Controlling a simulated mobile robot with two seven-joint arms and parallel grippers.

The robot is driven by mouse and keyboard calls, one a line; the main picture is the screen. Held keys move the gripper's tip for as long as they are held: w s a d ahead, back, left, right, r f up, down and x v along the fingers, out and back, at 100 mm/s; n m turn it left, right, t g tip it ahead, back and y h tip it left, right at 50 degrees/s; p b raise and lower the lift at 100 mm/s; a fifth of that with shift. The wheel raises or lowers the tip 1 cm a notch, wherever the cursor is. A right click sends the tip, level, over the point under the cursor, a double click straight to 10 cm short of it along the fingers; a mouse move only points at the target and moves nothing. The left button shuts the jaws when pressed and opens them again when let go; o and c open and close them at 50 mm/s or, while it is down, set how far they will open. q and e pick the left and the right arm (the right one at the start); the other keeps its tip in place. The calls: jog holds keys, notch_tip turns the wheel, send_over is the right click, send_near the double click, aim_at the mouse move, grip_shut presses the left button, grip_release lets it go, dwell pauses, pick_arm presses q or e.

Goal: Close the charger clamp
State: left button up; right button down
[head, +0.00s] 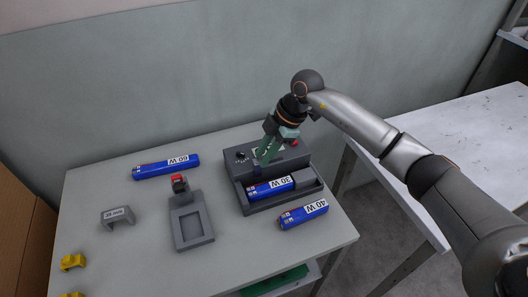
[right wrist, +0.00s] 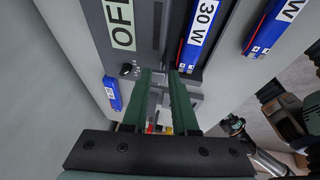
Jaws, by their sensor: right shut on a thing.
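The charger (head: 308,160) is a dark grey box with an open bay at the front of the table's right half. A blue 30 W battery (head: 270,188) lies in the bay; it also shows in the right wrist view (right wrist: 200,30). My right gripper (head: 262,162) reaches down to the charger at the bay's left rear. Its green fingers (right wrist: 160,78) are shut on a grey part by the bay, apparently the charger clamp (right wrist: 188,97). The fingers hide much of the clamp, so its angle is unclear.
A blue 40 W battery (head: 303,214) lies right of the charger and a 60 W battery (head: 166,167) at the back left. A grey holder with a red-topped post (head: 192,222), a grey bracket (head: 117,217) and yellow pieces (head: 73,262) stand left. The wall is close behind.

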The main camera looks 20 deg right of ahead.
jog(key=shift+r, duration=0.1)
jog(key=s+t, duration=0.1)
jog(key=t, duration=0.1)
jog(key=s+f+t+b, duration=0.1)
jog(key=s+t, duration=0.1)
jog(key=shift+d+n, duration=0.1)
jog(key=shift+n, duration=0.3)
jog(key=shift+s+f, duration=0.2)
jog(key=shift+s, duration=0.3)
jog(key=shift+s+f, duration=0.2)
jog(key=shift+s, duration=0.25)
jog(key=c, duration=1.5)
grip_release()
jog(key=shift+s+r, duration=0.1)
jog(key=o, duration=0.7)
jog(key=shift+f, duration=0.25)
jog(key=shift+o, duration=0.2)
jog(key=shift+r, duration=0.1)
jog(key=p+v, duration=0.7)
jog(key=v, duration=0.7)
jog(key=shift+d, duration=0.25)
